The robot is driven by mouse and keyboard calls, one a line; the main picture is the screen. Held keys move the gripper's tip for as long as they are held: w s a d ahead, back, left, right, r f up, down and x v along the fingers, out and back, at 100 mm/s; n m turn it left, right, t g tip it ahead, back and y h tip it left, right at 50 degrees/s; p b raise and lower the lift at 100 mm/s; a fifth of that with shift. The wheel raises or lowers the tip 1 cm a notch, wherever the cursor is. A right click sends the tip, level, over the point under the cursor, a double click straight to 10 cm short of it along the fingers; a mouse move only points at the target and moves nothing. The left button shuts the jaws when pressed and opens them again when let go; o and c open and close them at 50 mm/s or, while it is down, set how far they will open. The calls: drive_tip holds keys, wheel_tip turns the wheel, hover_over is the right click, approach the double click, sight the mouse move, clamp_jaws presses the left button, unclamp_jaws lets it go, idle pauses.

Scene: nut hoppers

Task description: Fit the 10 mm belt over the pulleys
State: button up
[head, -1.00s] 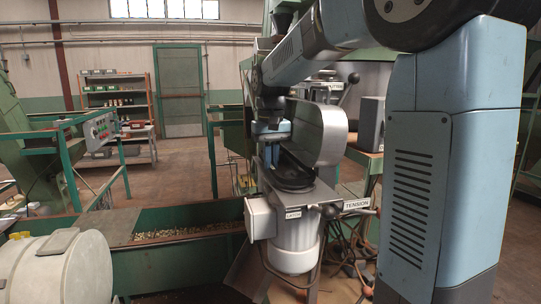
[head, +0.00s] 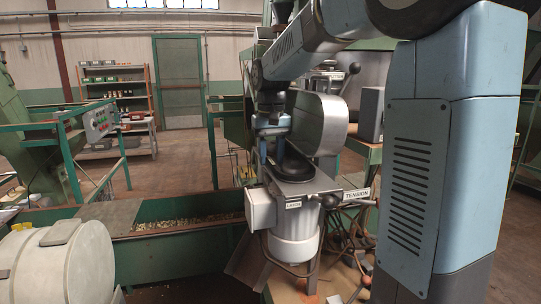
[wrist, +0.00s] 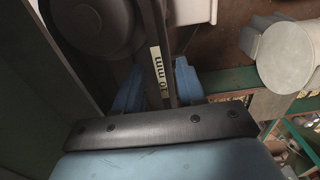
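In the wrist view a dark belt (wrist: 167,88) with a white "10 mm" label (wrist: 155,66) runs between the two blue fingers of my gripper (wrist: 158,86). The fingers lie close against both its sides, so the gripper looks shut on it. A round dark pulley (wrist: 95,20) is beside the belt at upper left. In the head view my gripper (head: 277,148) points down at a grey machine (head: 297,192), just behind and left of a black round pulley (head: 294,166). The belt cannot be made out there, and a second pulley is not clearly visible.
A grey rounded cover (head: 326,125) stands behind the pulley. A lever with a "TENSION" label (head: 356,194) sticks out at the machine's right. A green hopper (head: 150,212) of nuts and a pale drum (head: 60,265) are to the left. Open floor lies behind.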

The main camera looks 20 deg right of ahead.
wheel_tip(320, 180, up, 14)
drive_tip(key=shift+f, duration=0.15)
idle(0.7)
